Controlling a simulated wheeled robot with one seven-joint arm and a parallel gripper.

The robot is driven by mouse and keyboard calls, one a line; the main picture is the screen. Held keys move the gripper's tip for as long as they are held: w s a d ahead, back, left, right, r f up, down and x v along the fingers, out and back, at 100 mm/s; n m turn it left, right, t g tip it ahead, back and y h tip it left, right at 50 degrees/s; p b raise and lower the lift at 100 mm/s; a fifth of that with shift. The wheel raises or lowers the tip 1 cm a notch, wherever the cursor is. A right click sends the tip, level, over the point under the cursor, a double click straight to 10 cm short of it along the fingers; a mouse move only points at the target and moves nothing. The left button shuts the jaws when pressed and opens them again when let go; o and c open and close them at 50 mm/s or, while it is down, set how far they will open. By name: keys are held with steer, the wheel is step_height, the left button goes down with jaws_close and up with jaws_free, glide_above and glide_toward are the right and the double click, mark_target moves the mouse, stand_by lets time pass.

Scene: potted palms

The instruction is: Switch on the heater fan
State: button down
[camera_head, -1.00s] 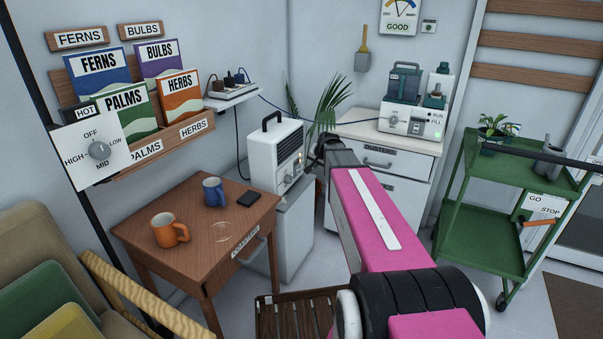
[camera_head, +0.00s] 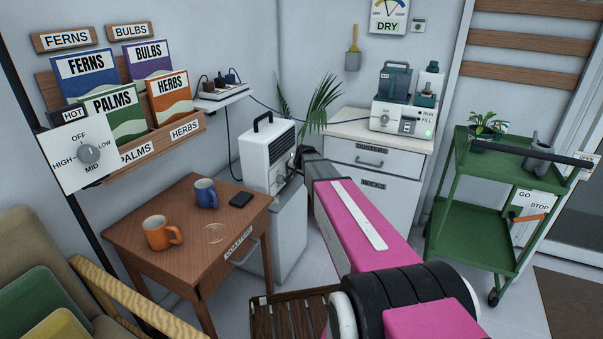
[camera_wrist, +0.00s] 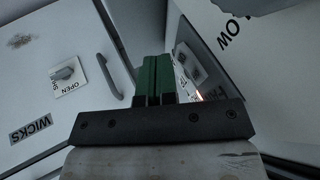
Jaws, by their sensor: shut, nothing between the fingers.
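The heater fan (camera_head: 268,155) is a white box with a black top handle and a dark grille, standing on a grey cabinet beside the wooden table. My gripper (camera_head: 297,160) is at its front right side, close to the lower front; I cannot tell whether they touch. In the wrist view the green fingertips (camera_wrist: 153,72) are together with nothing between them. Just right of them is a pale plate with a small grey switch (camera_wrist: 187,66) and a small orange glow, partly hidden by the fingers. The switch's position is unclear.
A white cabinet (camera_head: 370,205) marked WICKS stands behind my arm; its OPEN knob (camera_wrist: 65,73) shows in the wrist view. A wooden table (camera_head: 190,232) with two mugs is left. A dial plate (camera_head: 88,158) hangs left. A green trolley (camera_head: 490,190) stands right.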

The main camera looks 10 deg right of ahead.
steer(key=shift+w+a, duration=0.25)
steer(key=shift+a, duration=0.15)
steer(key=shift+w+a+f, duration=0.1)
steer(key=shift+w+a, duration=0.05)
steer(key=shift+a, duration=0.05)
stand_by(0.4)
steer(key=shift+r, duration=0.8)
steer(key=s+d+r, duration=0.5)
steer(key=s+r, duration=0.3)
steer(key=shift+r, duration=0.3)
